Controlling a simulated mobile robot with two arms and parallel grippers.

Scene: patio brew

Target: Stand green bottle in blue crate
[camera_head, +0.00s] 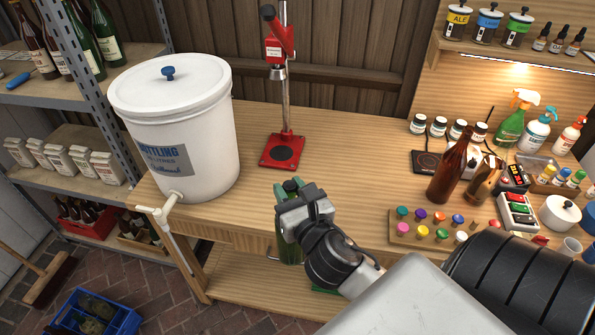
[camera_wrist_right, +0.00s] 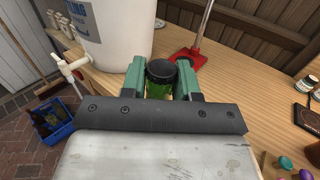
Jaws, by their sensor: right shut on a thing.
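My right gripper (camera_head: 291,188) is shut on the green bottle (camera_head: 290,252), around its upper part. The bottle hangs roughly upright at the front edge of the workbench, partly hidden by my wrist. In the right wrist view the bottle's dark cap (camera_wrist_right: 160,70) shows between the two green fingers (camera_wrist_right: 160,85). The blue crate (camera_head: 120,327) is on the brick floor at the lower left, well away from the bottle. The crate (camera_wrist_right: 67,130) also shows at the left of the wrist view, with dark contents. My left gripper is out of view.
A white bottling bucket (camera_head: 205,130) with a tap stands at the bench's left end, near the path to the crate. A red capper stand (camera_head: 282,152) is behind my gripper. Brown bottles (camera_head: 452,170) and colored caps stand to the right.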

